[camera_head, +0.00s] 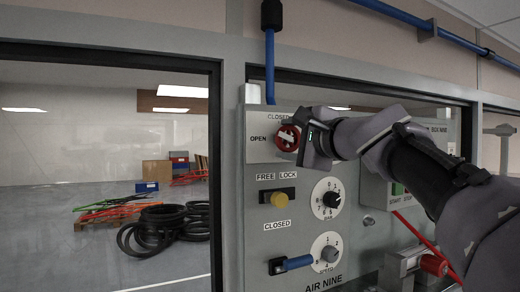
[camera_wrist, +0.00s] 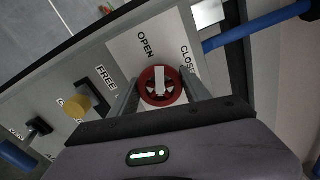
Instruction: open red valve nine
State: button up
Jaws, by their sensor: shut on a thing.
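The red valve (camera_head: 287,138) is a round red knob with a white bar across it, on the upper part of the grey panel. Labels reading OPEN and CLOSED stand beside it. My gripper (camera_head: 306,138) reaches it from the right in the head view and partly covers it. In the wrist view the valve (camera_wrist: 160,86) sits between my two fingers, which are shut on it. The white bar points toward the gap between the OPEN and CLOSED labels in the wrist view.
Below the valve are a yellow knob (camera_head: 279,199) marked FREE and LOCK, a blue-handled lever (camera_head: 296,262) and two black-and-white dials (camera_head: 327,198). A blue pipe (camera_head: 270,68) runs down to the panel top.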

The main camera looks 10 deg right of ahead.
jog(key=n+b, duration=0.1)
jog(key=n, duration=0.2)
jog(key=shift+b, duration=0.4)
jog(key=shift+r+n, duration=0.15)
jog(key=shift+n, duration=0.55)
jog(key=shift+s+r, duration=0.1)
jog(key=o, duration=1.3)
jog(key=shift+o, duration=0.4)
jog(key=shift+w+b, duration=0.3)
jog(key=shift+s+f, duration=0.15)
jog(key=shift+f, duration=0.05)
